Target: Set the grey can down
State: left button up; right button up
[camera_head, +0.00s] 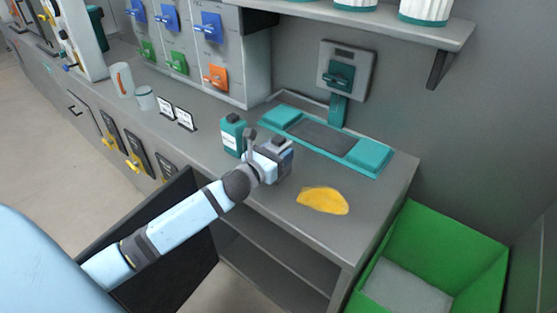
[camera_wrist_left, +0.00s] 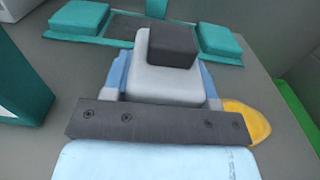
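The grey can (camera_wrist_left: 168,82) is a light grey, boxy container with a dark cap. It sits between the blue fingers of my left gripper (camera_wrist_left: 163,88), which is shut on it, in the left wrist view. In the head view the left gripper (camera_head: 272,160) is over the grey counter (camera_head: 388,200), and the can is mostly hidden by the gripper. The can looks upright. I cannot tell whether its base touches the counter. My right gripper is not in view.
A teal can (camera_head: 232,137) stands just left of the gripper. A teal two-pad device (camera_head: 370,155) lies behind it. A flat yellow patch (camera_head: 323,200) is to the right. A green bin (camera_head: 455,240) stands beyond the counter's right edge. A shelf (camera_head: 380,22) hangs above.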

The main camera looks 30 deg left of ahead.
pick_arm(q)
jog(key=shift+c, duration=1.1)
jog(key=shift+r, duration=0.1)
